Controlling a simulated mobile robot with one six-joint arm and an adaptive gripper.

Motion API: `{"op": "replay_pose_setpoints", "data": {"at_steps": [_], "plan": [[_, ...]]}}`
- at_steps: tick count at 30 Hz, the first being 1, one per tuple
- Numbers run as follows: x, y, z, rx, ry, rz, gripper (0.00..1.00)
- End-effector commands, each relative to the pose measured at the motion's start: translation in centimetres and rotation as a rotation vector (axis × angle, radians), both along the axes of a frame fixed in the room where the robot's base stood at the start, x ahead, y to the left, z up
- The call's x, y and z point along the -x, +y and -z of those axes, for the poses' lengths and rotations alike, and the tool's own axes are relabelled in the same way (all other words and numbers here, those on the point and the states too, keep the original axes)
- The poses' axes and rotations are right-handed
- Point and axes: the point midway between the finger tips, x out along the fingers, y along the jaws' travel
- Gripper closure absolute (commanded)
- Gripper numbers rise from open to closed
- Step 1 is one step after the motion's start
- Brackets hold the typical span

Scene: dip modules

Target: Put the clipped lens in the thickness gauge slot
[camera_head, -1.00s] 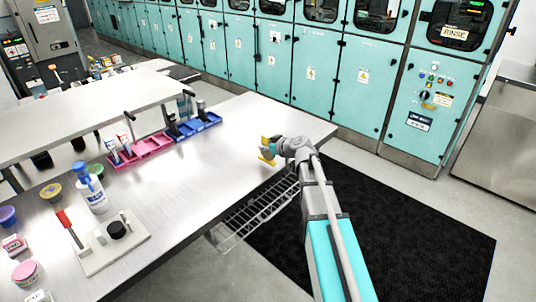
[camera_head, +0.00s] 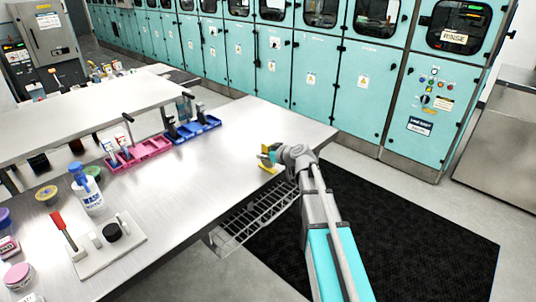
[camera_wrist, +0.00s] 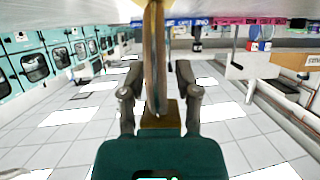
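My gripper (camera_head: 268,158) is over the near right part of the steel table, with yellow and teal parts at its end. In the wrist view my gripper (camera_wrist: 158,85) has a dark finger on each side of a tan, yellowish piece. This piece, seemingly the clipped lens (camera_wrist: 155,45), stands edge-on between the fingers, so its face is hidden. I cannot clearly label the thickness gauge; a white board (camera_head: 105,262) with a red handle and a black disc lies at the table's near left.
The steel table (camera_head: 215,170) is bare in the middle. A blue tray (camera_head: 195,128) with dark upright devices and a pink tray (camera_head: 140,153) stand along its far edge. A white bottle (camera_head: 90,195) and several small jars stand at left. Teal cabinets (camera_head: 310,75) line the back.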

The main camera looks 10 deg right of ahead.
Motion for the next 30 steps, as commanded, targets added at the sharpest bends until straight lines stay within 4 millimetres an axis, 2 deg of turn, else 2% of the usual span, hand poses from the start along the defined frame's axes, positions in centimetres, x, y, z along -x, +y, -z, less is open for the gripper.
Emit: {"op": "replay_pose_setpoints", "data": {"at_steps": [1, 2, 3, 19, 30], "plan": [[0.0, 0.0, 0.0, 0.000, 0.000, 0.000, 0.42], [0.0, 0.0, 0.0, 0.000, 0.000, 0.000, 0.36], [0.0, 0.0, 0.0, 0.000, 0.000, 0.000, 0.36], [0.0, 0.0, -0.5, 0.000, 0.000, 0.000, 0.36], [3.8, -2.6, -2.4, -0.001, 0.001, 0.002, 0.36]]}}
